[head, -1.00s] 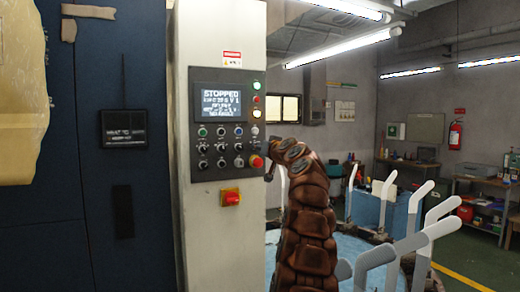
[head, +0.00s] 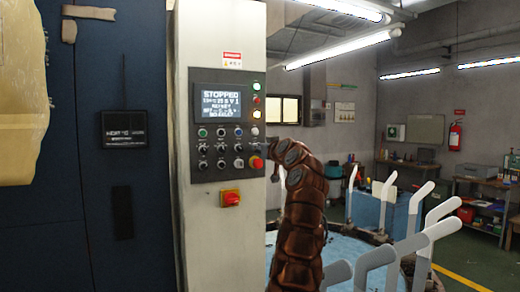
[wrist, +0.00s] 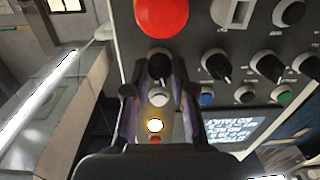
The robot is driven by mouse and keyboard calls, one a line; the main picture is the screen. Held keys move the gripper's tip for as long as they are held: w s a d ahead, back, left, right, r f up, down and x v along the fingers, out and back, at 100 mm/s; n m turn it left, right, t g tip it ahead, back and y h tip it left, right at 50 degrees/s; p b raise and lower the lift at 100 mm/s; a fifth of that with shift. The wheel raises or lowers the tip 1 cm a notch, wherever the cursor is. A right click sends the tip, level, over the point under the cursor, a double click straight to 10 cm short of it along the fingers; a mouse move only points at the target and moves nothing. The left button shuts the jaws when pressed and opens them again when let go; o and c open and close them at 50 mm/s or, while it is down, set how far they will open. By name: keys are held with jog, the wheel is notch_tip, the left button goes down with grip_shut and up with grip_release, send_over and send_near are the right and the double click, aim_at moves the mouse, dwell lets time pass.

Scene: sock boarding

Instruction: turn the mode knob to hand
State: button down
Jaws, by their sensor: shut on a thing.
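The control panel (head: 222,150) stands on a pale column in the head view. Its screen (head: 221,100) reads STOPPED. A black knob (wrist: 159,66) with a pale pointer mark, which I take as the mode knob, sits below the big red button (wrist: 161,15) in the wrist view. My gripper (wrist: 165,80) has one finger on each side of this knob and is shut on it. Its label cannot be read. In the head view my gripper is at the panel's right edge, mostly hidden by my wrist.
More black selector knobs (wrist: 217,66) sit beside the held one, close to my fingers. A red switch on a yellow plate (head: 230,198) is below the panel. Pale upright forms (head: 383,205) stand over a blue surface to the right of my arm.

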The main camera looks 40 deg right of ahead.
jog(key=shift+r+n, duration=0.15)
jog(key=shift+n, duration=0.35)
jog(key=n+p, duration=0.2)
jog(key=n, duration=0.2)
dwell(0.4)
jog(key=c, duration=1)
grip_release()
jog(key=shift+o, duration=0.2)
